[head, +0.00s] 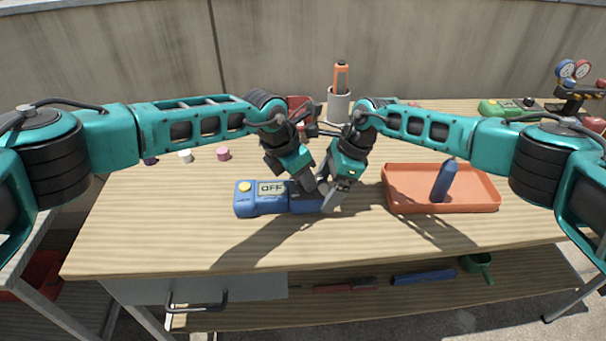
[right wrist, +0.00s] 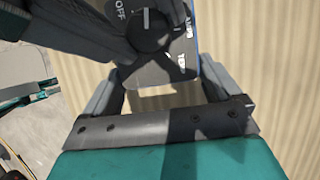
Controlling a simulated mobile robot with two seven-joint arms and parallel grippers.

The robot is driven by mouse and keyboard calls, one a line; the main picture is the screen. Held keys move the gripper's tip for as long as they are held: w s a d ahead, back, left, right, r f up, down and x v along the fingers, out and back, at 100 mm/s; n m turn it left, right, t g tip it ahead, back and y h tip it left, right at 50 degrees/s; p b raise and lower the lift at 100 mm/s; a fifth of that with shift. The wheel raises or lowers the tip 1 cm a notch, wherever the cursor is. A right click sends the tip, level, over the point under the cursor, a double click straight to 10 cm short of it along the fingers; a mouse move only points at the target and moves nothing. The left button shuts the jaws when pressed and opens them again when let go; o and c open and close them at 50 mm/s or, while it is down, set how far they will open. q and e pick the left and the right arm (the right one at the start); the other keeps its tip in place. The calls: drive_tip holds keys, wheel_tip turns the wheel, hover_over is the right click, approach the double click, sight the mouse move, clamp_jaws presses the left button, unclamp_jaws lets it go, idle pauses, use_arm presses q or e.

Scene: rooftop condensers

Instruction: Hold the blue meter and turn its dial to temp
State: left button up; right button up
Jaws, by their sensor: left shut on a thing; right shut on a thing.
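The blue meter (head: 256,205) lies on the bench in the head view, its display reading OFF beside a yellow button. My right gripper (head: 332,197) is shut on the meter's right end; in the right wrist view its fingers sit either side of the meter (right wrist: 150,75). My left gripper (head: 309,187) reaches down onto the meter and is shut on the black dial (right wrist: 150,35), partly covering it.
An orange tray (head: 460,207) with a dark blue upright object (head: 443,181) stands to the right. A grey cup (head: 339,105) with an orange tool is behind my grippers. Small caps (head: 223,154) lie at left. The bench's front left is clear.

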use_arm(q)
drive_tip(key=m, duration=0.2)
drive_tip(key=m+g, duration=0.1)
drive_tip(key=m, duration=0.1)
drive_tip(key=shift+w+g+h, duration=0.15)
drive_tip(key=shift+g+h, duration=0.15)
drive_tip(key=shift+h, duration=0.1)
drive_tip(key=shift+w+m+g, duration=0.15)
drive_tip(key=shift+m+g, duration=0.35)
drive_tip(key=shift+m, duration=1.3)
drive_tip(key=o, duration=1)
drive_tip(key=shift+o, duration=0.2)
drive_tip(key=v, duration=1.2)
drive_tip(key=shift+w+d, duration=0.1)
